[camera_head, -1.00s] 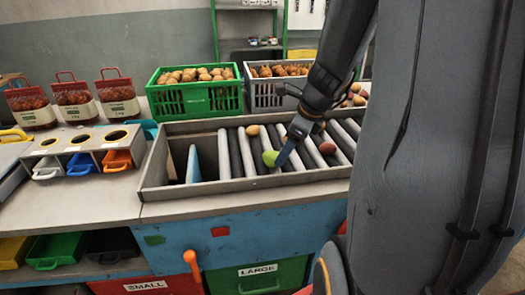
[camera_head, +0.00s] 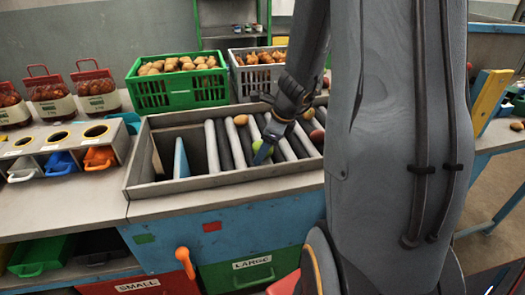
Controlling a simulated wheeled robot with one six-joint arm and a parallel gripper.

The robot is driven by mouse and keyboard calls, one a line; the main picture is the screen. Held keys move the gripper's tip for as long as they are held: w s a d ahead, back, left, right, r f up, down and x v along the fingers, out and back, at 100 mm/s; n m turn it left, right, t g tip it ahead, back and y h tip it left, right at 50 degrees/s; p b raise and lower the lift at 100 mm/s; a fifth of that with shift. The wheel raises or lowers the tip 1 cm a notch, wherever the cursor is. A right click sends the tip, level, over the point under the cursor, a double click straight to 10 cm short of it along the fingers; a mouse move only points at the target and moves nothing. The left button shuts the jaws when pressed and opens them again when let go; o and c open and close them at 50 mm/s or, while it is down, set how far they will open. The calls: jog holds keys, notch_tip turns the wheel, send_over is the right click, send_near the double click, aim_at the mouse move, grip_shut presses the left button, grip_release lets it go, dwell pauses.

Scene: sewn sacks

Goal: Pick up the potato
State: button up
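A tan potato (camera_head: 240,119) lies on the rollers of the sorting tray (camera_head: 225,183), near its far side. A reddish round item (camera_head: 317,136) lies further right on the rollers.
A green crate of potatoes (camera_head: 165,97) and a grey crate of onions (camera_head: 246,88) stand behind the tray. Red-handled bags (camera_head: 97,95) stand at left, behind a holed sorting box (camera_head: 60,137). A blue divider (camera_head: 181,158) stands in the tray. My arm hides the right side.

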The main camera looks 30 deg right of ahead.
jog(key=c, duration=1.2)
notch_tip(320, 180, up, 10)
jog(key=shift+r+p, duration=0.1)
jog(key=shift+p, duration=0.95)
